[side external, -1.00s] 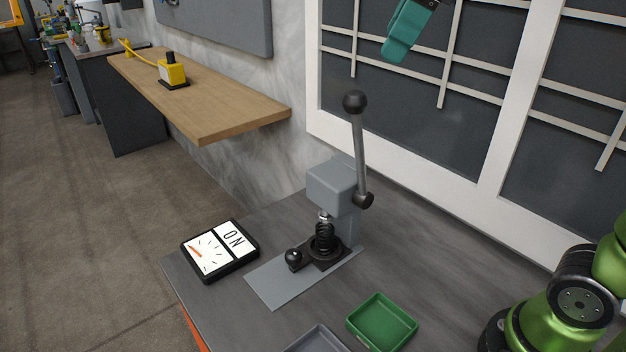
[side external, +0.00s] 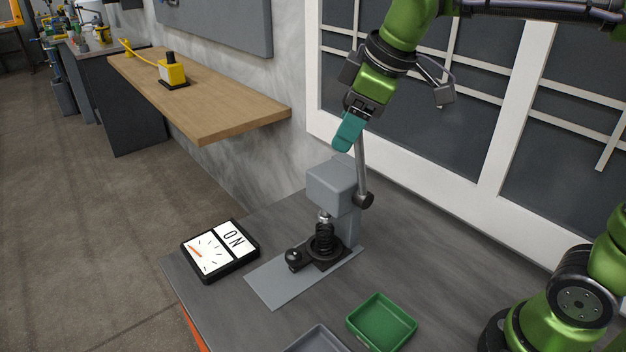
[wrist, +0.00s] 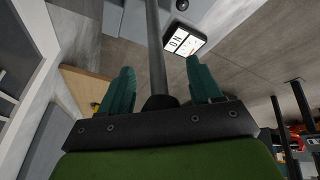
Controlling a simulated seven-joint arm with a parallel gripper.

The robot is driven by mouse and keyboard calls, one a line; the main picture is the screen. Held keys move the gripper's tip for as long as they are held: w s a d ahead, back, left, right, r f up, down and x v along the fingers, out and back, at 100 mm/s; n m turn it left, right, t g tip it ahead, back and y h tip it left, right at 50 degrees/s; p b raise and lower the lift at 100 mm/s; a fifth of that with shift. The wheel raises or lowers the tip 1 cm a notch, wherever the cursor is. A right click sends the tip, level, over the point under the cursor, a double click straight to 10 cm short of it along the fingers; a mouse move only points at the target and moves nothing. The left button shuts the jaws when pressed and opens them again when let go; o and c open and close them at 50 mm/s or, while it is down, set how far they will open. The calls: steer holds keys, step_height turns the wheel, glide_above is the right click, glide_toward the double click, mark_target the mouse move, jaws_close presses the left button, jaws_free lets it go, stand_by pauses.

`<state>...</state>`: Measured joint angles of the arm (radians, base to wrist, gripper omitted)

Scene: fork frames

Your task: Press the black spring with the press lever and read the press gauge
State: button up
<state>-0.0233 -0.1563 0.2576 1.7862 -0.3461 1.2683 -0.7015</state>
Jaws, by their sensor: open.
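The grey press (side external: 331,183) stands on the table with its lever (side external: 361,168) upright. The black spring (side external: 324,236) stands under the ram in a black holder. The gauge (side external: 220,251) lies left of the press; its orange needle points to the upper left and one panel reads ON. It also shows in the wrist view (wrist: 184,41). My gripper (side external: 344,146) is at the lever's top, its teal fingers pointing down. In the wrist view the fingers are apart, with the lever (wrist: 155,50) and its black knob (wrist: 159,102) between them. The knob is hidden in the side view.
A green tray (side external: 382,322) and part of a grey tray (side external: 318,340) lie at the table's front. A small black knob (side external: 293,259) is beside the spring. A wooden bench (side external: 215,105) with a yellow device (side external: 172,73) is at back left. A window wall stands behind the press.

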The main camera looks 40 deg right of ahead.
jaws_close()
stand_by(0.3)
steer(key=shift+a, duration=0.1)
